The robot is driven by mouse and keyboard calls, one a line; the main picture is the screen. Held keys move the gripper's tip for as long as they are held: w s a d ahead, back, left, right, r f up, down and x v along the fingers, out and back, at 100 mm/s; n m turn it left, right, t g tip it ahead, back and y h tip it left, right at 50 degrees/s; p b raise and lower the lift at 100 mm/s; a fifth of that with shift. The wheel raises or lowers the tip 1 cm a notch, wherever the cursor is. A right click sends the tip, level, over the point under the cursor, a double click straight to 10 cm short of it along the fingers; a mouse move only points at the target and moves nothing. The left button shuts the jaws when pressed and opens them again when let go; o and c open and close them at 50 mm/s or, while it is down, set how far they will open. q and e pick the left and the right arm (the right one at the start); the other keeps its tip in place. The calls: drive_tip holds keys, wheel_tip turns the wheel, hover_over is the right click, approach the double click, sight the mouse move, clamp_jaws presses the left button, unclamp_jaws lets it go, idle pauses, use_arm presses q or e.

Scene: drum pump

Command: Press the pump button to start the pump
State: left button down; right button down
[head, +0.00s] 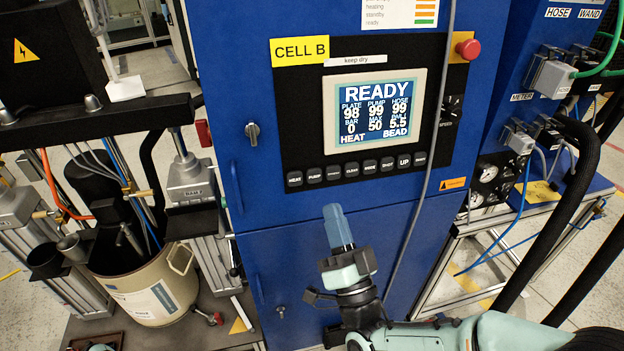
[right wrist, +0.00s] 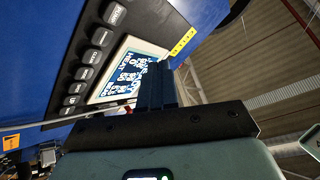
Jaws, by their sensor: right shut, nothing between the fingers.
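The pump button (head: 315,177) is a dark key marked PUMP, second from the left in the key row under the screen in the head view. The screen (head: 377,106) reads READY, with BAR at 0. My right gripper (head: 333,210) is shut and empty, its blue fingers pointing up at the cabinet. In the head view its tips appear below and slightly right of the pump button, apart from it. My left gripper is not visible.
A red mushroom button (head: 467,49) sits at the panel's upper right. A grey cable (head: 428,150) hangs down across the cabinet front, right of my gripper. A drum (head: 150,285) stands at the lower left. Thick black hoses (head: 560,215) run at the right.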

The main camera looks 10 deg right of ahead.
sight(314, 176)
drive_tip(key=shift+s+r, duration=0.2)
drive_tip(key=shift+r, duration=0.2)
drive_tip(key=shift+w+a+f, duration=0.1)
drive_tip(key=shift+w+f, duration=0.2)
drive_tip(key=shift+w, duration=1.15)
drive_tip(key=shift+w+a+f, duration=0.1)
drive_tip(key=shift+w+f, duration=0.2)
drive_tip(key=shift+w, duration=1.15)
drive_tip(key=shift+w+f, duration=0.3)
drive_tip(key=shift+w, duration=1.15)
drive_tip(key=shift+w+f+b, duration=0.1)
drive_tip(key=shift+w+b, duration=0.25)
drive_tip(key=shift+b, duration=0.05)
